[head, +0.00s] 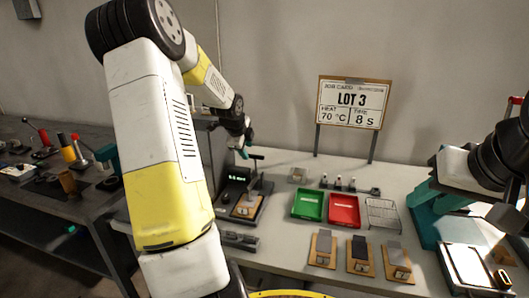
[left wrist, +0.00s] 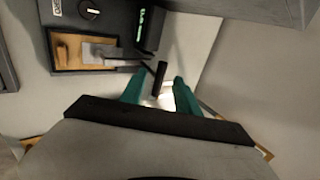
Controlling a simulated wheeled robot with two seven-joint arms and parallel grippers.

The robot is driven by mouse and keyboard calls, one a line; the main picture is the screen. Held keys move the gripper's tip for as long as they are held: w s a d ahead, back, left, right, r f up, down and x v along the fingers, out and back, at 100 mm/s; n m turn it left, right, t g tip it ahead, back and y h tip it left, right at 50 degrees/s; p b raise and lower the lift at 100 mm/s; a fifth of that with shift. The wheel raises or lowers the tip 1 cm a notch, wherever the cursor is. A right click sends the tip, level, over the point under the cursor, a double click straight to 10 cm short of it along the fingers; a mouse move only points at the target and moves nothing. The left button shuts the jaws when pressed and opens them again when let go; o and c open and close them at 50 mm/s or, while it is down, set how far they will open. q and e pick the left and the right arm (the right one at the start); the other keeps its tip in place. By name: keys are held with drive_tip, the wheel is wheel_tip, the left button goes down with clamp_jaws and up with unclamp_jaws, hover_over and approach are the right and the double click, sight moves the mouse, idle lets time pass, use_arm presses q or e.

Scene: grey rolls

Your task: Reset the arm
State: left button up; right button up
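My left arm fills the left middle of the head view. My left gripper (head: 243,152) hangs over the back of the light table, close to the black lever of a small press. In the left wrist view its two teal fingers (left wrist: 160,92) are apart, with a gap between them. The black lever handle (left wrist: 158,80) shows in that gap, not visibly gripped; I cannot tell how far beyond the fingertips it is. Part of what seems to be my right arm (head: 500,155) enters at the right edge; its gripper is not visible.
The small press (head: 238,203) has a green display. Green (head: 308,206) and red (head: 344,210) trays, a wire rack (head: 383,213) and several boards with grey pieces stand on the table. A teal machine (head: 428,215) stands right. A job card (head: 353,103) stands behind. A dark bench (head: 50,210) is left.

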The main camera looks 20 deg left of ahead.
use_arm(q)
drive_tip(key=shift+s+r, duration=0.25)
drive_tip(key=shift+r, duration=0.05)
drive_tip(key=s+d+r+n, duration=0.9)
drive_tip(key=s+d+r, duration=0.35)
drive_tip(key=s, duration=0.35)
drive_tip(key=s+d+n+h, duration=0.1)
drive_tip(key=s+d+n, duration=0.1)
drive_tip(key=s, duration=0.3)
drive_tip(key=s+d+n, duration=0.3)
drive_tip(key=s, duration=0.3)
drive_tip(key=s+d+r+n+h, duration=0.1)
drive_tip(key=s+d+n, duration=0.1)
drive_tip(key=s, duration=0.3)
drive_tip(key=shift+s+d+n+g+h, duration=0.2)
drive_tip(key=shift+s+n+g+h, duration=0.1)
drive_tip(key=shift+n+g, duration=0.1)
drive_tip(key=shift+a, duration=0.15)
